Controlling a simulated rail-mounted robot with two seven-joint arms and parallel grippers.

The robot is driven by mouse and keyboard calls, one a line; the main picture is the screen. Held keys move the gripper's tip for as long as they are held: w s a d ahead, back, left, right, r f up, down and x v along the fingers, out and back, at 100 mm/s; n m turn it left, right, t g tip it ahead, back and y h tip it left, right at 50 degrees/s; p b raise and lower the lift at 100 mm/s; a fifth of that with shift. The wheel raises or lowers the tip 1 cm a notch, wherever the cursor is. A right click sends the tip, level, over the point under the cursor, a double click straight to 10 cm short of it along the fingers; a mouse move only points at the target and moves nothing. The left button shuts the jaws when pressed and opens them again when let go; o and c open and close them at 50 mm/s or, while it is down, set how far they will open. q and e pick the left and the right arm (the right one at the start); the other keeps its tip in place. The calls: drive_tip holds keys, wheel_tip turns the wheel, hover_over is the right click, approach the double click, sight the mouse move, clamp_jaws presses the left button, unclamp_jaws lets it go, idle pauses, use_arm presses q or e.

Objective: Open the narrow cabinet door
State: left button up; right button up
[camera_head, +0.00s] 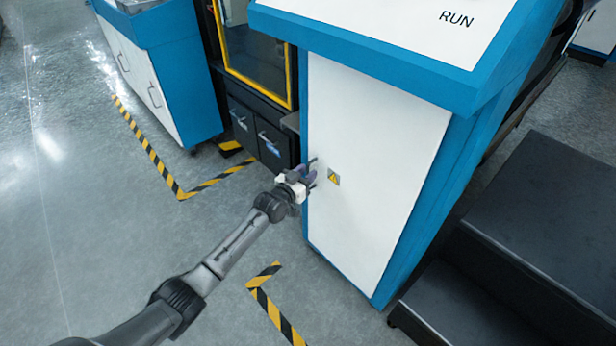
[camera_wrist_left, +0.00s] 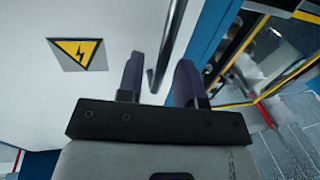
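The narrow cabinet door is a white panel (camera_head: 370,150) in a blue frame, and it looks shut. It bears a yellow warning sign (camera_head: 333,177), which also shows at the upper left of the left wrist view (camera_wrist_left: 78,52). A dark bar handle (camera_wrist_left: 168,40) stands off the white door near its left edge. My left gripper (camera_head: 308,172) is at this handle. In the left wrist view the two fingers (camera_wrist_left: 160,80) are apart, with the handle between them and gaps beside it. The fingers partly hide the handle in the head view. My right gripper is not in view.
A black cabinet with drawers (camera_head: 257,130) and a yellow-framed window (camera_head: 255,55) stands left of the door. Dark steps (camera_head: 520,220) stand at the right. Yellow-black tape (camera_head: 272,305) marks the floor.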

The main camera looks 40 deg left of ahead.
use_arm(q)
drive_tip(key=shift+w, duration=0.55)
clamp_jaws()
